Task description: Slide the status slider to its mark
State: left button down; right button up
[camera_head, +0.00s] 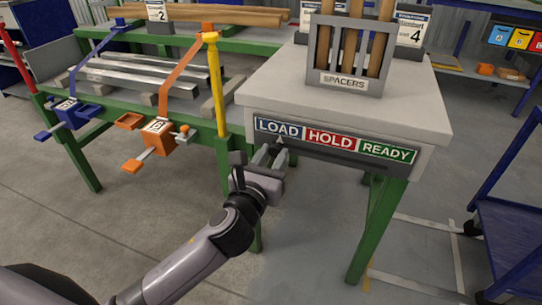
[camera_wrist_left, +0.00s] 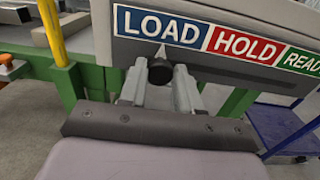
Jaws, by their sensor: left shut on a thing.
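The status strip on the front of the grey-topped table has a blue LOAD panel (camera_head: 279,129), a red HOLD panel (camera_head: 330,140) and a green READY panel (camera_head: 387,152). The slider's dark round knob (camera_wrist_left: 160,70) and its pale pointer (camera_wrist_left: 161,52) sit below the middle of LOAD. My left gripper (camera_head: 270,154) reaches up to the strip from below and is shut on the knob. In the left wrist view its two fingers (camera_wrist_left: 160,80) stand on either side of the knob. In the head view the gripper mostly hides the knob. My right gripper is not in view.
A SPACERS holder (camera_head: 344,81) with wooden pieces stands on the tabletop (camera_head: 410,105). A green rack with orange clamp parts (camera_head: 157,135) and a yellow post (camera_head: 216,85) is at left. A blue cart (camera_head: 510,215) stands at right. The strip's front is clear toward READY.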

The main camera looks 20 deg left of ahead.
aim_at(328, 154)
pick_arm(q)
jog(key=d+p, duration=0.1)
jog(key=d, duration=0.2)
jog(key=shift+s+d+r, duration=0.1)
jog(key=shift+d, duration=0.1)
jog(key=d+p, duration=0.1)
jog(key=d, duration=0.6)
jog(key=shift+s+d, duration=0.1)
jog(key=shift+d, duration=0.05)
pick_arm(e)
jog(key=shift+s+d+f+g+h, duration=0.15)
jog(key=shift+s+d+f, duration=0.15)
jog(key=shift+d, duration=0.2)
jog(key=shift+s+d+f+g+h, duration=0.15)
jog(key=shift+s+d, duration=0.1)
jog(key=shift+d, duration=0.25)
pick_arm(q)
jog(key=c, duration=0.8)
grip_release()
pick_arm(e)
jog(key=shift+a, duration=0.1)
pick_arm(q)
jog(key=shift+s+p, duration=0.75)
jog(key=shift+s, duration=2.85)
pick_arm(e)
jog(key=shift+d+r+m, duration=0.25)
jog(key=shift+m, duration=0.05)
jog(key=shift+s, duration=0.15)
